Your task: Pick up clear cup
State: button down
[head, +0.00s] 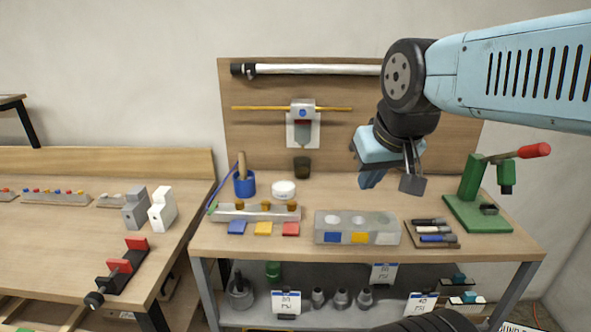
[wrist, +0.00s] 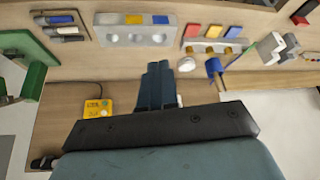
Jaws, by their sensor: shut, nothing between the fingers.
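A small dark, see-through-looking cup (head: 302,167) stands upright at the back of the workbench, below a wall-mounted dispenser. It is the only thing that resembles a clear cup, though I cannot be sure that it is clear. I cannot make it out in the wrist view. My gripper (head: 368,183) is above the right half of the bench, to the right of the cup and apart from it. In the wrist view my gripper (wrist: 158,68) has its blue fingers together and empty, pointing toward the grey three-hole block (wrist: 135,30).
A white round container (head: 284,190) and a blue pot (head: 244,185) stand left of the cup. The grey block (head: 357,228), a pen tray (head: 432,235) and a green press (head: 478,205) occupy the front and right.

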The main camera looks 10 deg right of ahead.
aim_at(302, 165)
jog(key=u, duration=1.05)
jog(key=i, duration=0.1)
jog(key=z, duration=2.9)
jog(key=k, duration=1.05)
jog(key=u, duration=1.35)
jog(key=i, duration=1)
